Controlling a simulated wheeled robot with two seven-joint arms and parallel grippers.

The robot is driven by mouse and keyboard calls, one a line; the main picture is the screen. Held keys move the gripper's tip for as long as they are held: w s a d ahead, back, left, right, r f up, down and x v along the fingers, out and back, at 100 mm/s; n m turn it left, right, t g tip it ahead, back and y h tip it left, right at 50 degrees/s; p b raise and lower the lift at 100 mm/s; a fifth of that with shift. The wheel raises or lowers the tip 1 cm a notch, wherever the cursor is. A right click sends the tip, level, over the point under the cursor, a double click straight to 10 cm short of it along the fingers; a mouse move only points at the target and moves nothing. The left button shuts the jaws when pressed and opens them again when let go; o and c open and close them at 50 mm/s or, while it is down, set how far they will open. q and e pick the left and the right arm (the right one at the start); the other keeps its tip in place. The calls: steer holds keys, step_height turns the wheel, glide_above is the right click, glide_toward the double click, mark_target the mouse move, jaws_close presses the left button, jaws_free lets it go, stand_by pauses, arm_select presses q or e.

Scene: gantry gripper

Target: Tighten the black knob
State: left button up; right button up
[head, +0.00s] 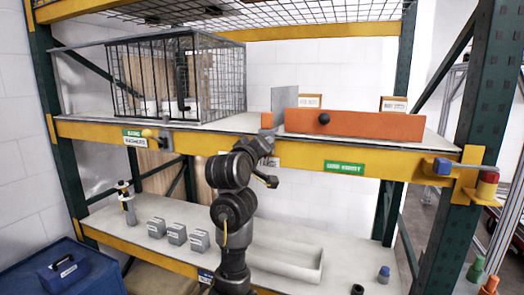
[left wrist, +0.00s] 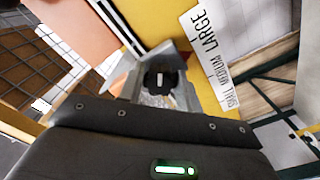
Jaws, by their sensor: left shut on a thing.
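My left gripper (head: 268,142) reaches up from below to the yellow front edge of the upper shelf, in the middle of the head view. In the left wrist view its metal fingers (left wrist: 158,88) are closed around a small dark part, which looks like the black knob (left wrist: 158,80). The fingers and arm hide that part in the head view. Another black round knob (head: 324,118) sits on the front of the orange drawer-like box (head: 375,125), right of my gripper and apart from it. My right gripper is not in view.
A wire cage (head: 218,85) stands on the upper shelf (head: 222,126) at the left. A yellow knob (head: 148,133) and a blue knob (head: 442,166) sit along the shelf edge. A size label (left wrist: 212,60) is beside my fingers. Small grey boxes (head: 177,233) and a white tray (head: 290,262) stand below.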

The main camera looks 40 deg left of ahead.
arm_select(q)
steer(key=shift+f+m+b, duration=0.2)
steer(key=shift+m+b, duration=0.3)
steer(key=shift+m, duration=1.3)
steer(key=o, duration=1)
steer(key=shift+r, duration=0.1)
steer(key=b+v, duration=0.4)
steer(key=v, duration=0.6)
steer(key=shift+s+d, duration=0.1)
steer(key=shift+s, duration=0.3)
